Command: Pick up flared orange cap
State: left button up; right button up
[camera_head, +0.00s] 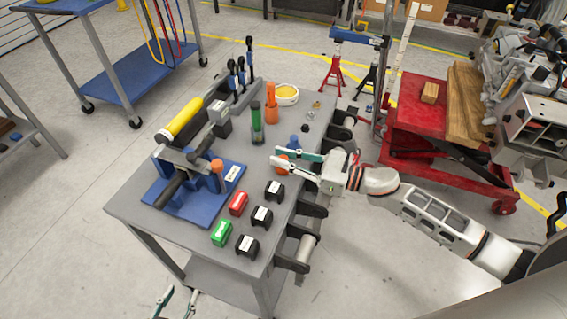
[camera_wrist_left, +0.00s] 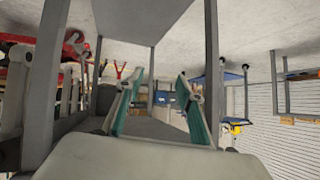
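An orange cap (camera_head: 283,170) sits near the right edge of the grey table, partly covered by my right gripper (camera_head: 274,155). The right gripper's two fingers are apart and point left over the cap. I cannot tell whether they touch it. Another orange piece (camera_head: 217,166) stands upright at the blue fixture plate. My left gripper (camera_head: 177,297) is low at the bottom edge of the head view, off the table, with its fingers apart. In the left wrist view its fingers (camera_wrist_left: 155,95) are spread and empty, below the tabletop among the table legs.
A red cart (camera_head: 430,100) stands to the right.

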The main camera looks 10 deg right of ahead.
dwell(0.3)
jog(key=shift+r, duration=0.6)
notch_tip(320, 180, up, 19)
jog(key=p, duration=0.5)
jog(key=shift+p, duration=0.35)
jog(key=shift+f, duration=0.1)
